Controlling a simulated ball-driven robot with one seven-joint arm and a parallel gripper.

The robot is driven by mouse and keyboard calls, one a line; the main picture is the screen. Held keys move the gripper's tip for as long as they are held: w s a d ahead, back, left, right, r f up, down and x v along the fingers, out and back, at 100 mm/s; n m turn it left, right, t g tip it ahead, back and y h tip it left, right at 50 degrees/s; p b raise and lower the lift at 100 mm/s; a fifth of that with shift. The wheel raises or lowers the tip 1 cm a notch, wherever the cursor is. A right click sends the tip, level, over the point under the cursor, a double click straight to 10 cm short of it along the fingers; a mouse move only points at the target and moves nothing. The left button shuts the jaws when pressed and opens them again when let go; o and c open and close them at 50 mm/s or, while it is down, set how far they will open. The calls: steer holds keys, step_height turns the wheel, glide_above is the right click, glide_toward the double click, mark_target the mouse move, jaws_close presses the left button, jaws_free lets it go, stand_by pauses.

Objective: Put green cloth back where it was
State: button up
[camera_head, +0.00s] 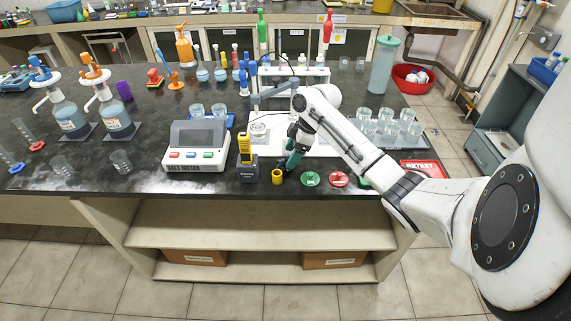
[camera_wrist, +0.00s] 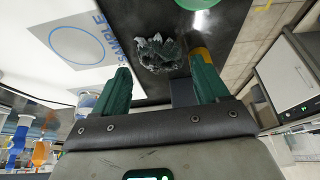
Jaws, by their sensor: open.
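A crumpled dark grey-green cloth (camera_wrist: 157,54) lies on the black bench top in the wrist view, beside a white mat marked SAMPLE (camera_wrist: 75,45). My gripper (camera_head: 290,163) points down over the front part of the bench in the head view. In the wrist view my gripper (camera_wrist: 161,72) is open, with its two green fingers apart and empty. The cloth shows beyond the fingertips, between them. I cannot make out the cloth in the head view, where my gripper and arm cover that spot.
A small yellow cup (camera_head: 277,177) and a dark block with a yellow device (camera_head: 246,155) stand left of my gripper. A salt meter (camera_head: 196,147) is farther left. Green (camera_head: 311,179) and red (camera_head: 339,179) discs lie to the right. Glass beakers (camera_head: 388,128) stand behind.

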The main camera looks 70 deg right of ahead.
steer(key=x, duration=0.4)
steer(key=shift+s+f+p, duration=0.1)
steer(key=shift+s+p, duration=0.05)
steer(key=shift+p, duration=0.2)
steer(key=shift+c, duration=0.2)
steer(key=c, duration=0.9)
